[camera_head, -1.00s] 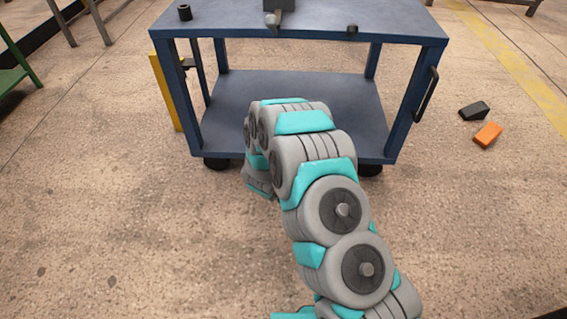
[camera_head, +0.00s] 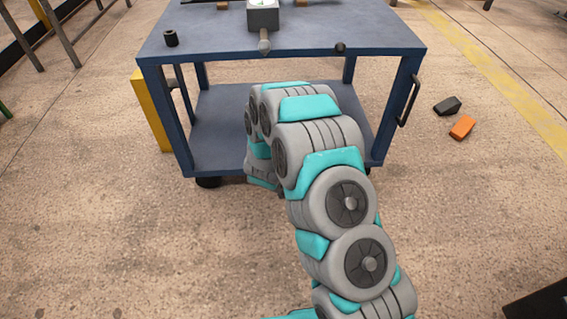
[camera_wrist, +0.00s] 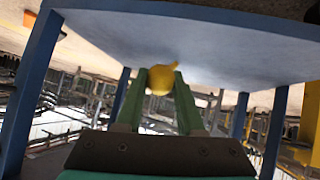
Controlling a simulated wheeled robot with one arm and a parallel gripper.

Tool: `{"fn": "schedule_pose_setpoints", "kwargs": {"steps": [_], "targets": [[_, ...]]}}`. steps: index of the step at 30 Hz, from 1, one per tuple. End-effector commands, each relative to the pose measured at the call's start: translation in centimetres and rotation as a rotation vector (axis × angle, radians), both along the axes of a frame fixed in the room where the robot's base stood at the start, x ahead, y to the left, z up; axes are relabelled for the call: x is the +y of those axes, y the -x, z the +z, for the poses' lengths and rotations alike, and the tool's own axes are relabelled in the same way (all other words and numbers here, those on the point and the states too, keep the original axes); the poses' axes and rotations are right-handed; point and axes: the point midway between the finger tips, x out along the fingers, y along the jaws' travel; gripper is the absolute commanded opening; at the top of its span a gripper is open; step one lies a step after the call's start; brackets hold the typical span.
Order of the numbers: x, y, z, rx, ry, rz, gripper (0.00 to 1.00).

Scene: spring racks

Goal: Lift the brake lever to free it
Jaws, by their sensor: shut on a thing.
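The brake lever appears to be the yellow rounded piece (camera_wrist: 161,78) in the wrist view. My gripper (camera_wrist: 160,84) has its two green fingers on either side of it and is shut on it. A pale surface framed by blue posts lies just beyond the fingertips. In the head view the gripper and the yellow piece are hidden behind my grey and teal arm, which reaches to the front of the blue cart (camera_head: 300,68). How far the lever is raised cannot be told.
On the cart top stand a grey box (camera_head: 263,17) with a round-ended rod and a small black cylinder (camera_head: 171,38). A yellow post (camera_head: 150,112) stands at its left, a black handle (camera_head: 408,100) at its right. Black (camera_head: 448,105) and orange (camera_head: 462,127) blocks lie on the open floor.

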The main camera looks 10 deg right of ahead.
Motion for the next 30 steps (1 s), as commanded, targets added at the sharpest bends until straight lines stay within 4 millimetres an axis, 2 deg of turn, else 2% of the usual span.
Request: {"fn": "schedule_pose_setpoints", "kwargs": {"steps": [14, 15, 22, 30], "targets": [[-0.17, -0.36, 0.52, -0.011, 0.0, 0.001, 0.0], [-0.17, -0.36, 0.52, -0.011, 0.0, 0.001, 0.39], [-0.17, -0.22, 0.37, -0.007, 0.0, 0.0, 0.65], [-0.15, -0.11, 0.3, -0.004, 0.0, 0.001, 0.66]]}}
